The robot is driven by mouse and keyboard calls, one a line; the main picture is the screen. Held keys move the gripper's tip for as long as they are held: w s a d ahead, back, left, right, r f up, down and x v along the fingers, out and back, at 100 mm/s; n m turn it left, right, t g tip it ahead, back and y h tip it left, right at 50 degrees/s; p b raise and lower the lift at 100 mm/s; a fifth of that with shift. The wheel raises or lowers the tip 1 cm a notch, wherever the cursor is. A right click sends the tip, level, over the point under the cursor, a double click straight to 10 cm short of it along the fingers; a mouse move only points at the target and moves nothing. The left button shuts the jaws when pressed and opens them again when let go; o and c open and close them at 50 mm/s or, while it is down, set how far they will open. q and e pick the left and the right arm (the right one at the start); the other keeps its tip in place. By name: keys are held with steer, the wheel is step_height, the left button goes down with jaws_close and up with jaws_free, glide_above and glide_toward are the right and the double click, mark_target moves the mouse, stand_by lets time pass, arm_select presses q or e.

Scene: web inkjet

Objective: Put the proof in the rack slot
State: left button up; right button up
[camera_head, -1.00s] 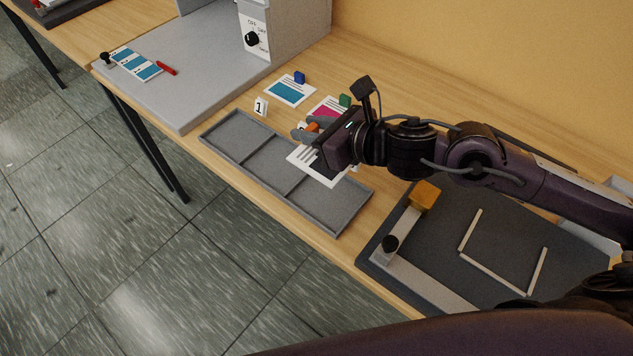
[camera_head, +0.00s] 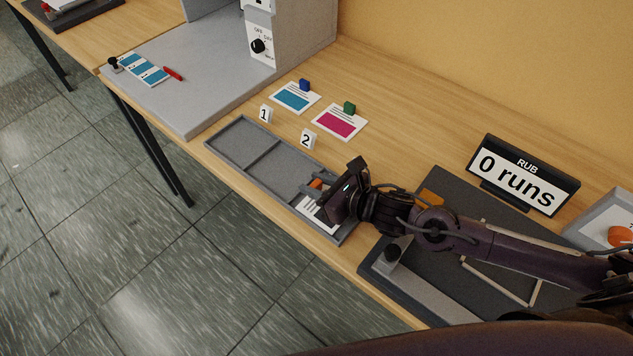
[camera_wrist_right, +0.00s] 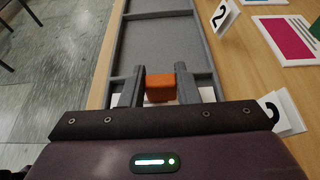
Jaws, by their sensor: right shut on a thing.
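A white proof card (camera_head: 317,213) with printed lines and an orange block (camera_head: 316,184) is at the near-right compartment of the grey three-compartment rack (camera_head: 244,143). My right gripper (camera_head: 311,188) is shut on the orange block; the block shows between the fingers in the right wrist view (camera_wrist_right: 160,88). The card appears low, over or in that end compartment; whether it touches the floor I cannot tell. Most of the card is hidden by the gripper. The other two compartments are empty. My left gripper is not in view.
Blue-block (camera_head: 295,97) and green-block (camera_head: 339,121) proofs lie behind the rack, beside number cards 1 (camera_head: 265,114) and 2 (camera_head: 308,139). A dark board (camera_head: 385,262) adjoins the rack's right end. A sign reads "0 runs" (camera_head: 516,180).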

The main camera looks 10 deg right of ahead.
mark_target(318, 186)
steer(key=shift+f, duration=0.2)
steer(key=o, duration=1)
steer(key=shift+o, duration=0.2)
steer(key=shift+r, duration=0.2)
steer(key=shift+r, duration=0.1)
steer(key=b+v, duration=0.1)
steer(key=v, duration=0.5)
steer(key=shift+s+d+r, duration=0.3)
steer(key=shift+s+d, duration=0.1)
steer(key=shift+s, duration=0.15)
